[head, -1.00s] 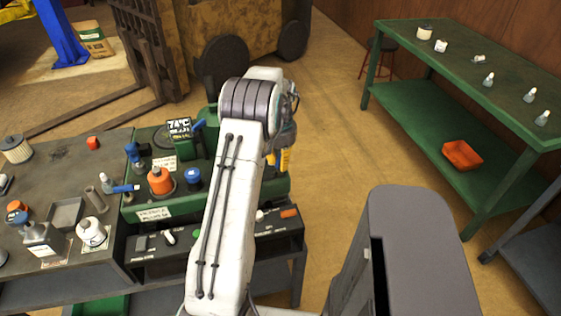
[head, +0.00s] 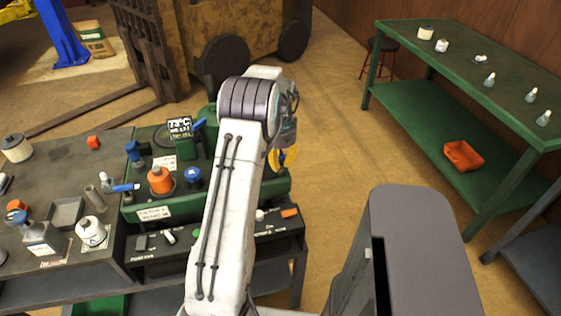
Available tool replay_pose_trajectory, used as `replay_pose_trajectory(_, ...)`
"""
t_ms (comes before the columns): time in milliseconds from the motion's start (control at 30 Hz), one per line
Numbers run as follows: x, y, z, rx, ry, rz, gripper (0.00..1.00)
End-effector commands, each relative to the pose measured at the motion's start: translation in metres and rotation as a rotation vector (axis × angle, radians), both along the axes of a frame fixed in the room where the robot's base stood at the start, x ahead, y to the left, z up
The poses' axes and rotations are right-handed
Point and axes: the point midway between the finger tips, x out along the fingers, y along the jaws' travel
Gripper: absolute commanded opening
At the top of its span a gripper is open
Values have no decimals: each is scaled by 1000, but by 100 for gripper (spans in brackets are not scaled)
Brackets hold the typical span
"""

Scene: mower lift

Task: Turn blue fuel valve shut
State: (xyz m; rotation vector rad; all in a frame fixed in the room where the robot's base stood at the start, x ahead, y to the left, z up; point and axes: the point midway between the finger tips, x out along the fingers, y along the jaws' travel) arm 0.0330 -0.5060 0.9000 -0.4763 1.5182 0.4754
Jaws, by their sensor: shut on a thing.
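A blue lever (head: 126,187) sticks out at the machine's left side. A second blue handle (head: 133,151) stands at its back left, and another blue lever (head: 198,125) is beside the temperature display (head: 180,127). A round blue cap (head: 193,178) sits next to an orange cap (head: 160,180). I cannot tell which blue part is the fuel valve; my arm hides part of the machine.
A dark bench (head: 60,166) at left carries bottles, a tray and small parts. A green table (head: 433,63) with several small containers stands at right, an orange bin (head: 463,156) on its lower shelf. The floor (head: 345,120) between is clear.

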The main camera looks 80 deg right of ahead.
Motion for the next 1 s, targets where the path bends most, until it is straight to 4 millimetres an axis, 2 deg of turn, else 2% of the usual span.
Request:
replay_pose_trajectory(400,1,1,-1,2,0,-202,0)
replay_pose_trajectory(1000,1,1,-1,2,0,-240,0)
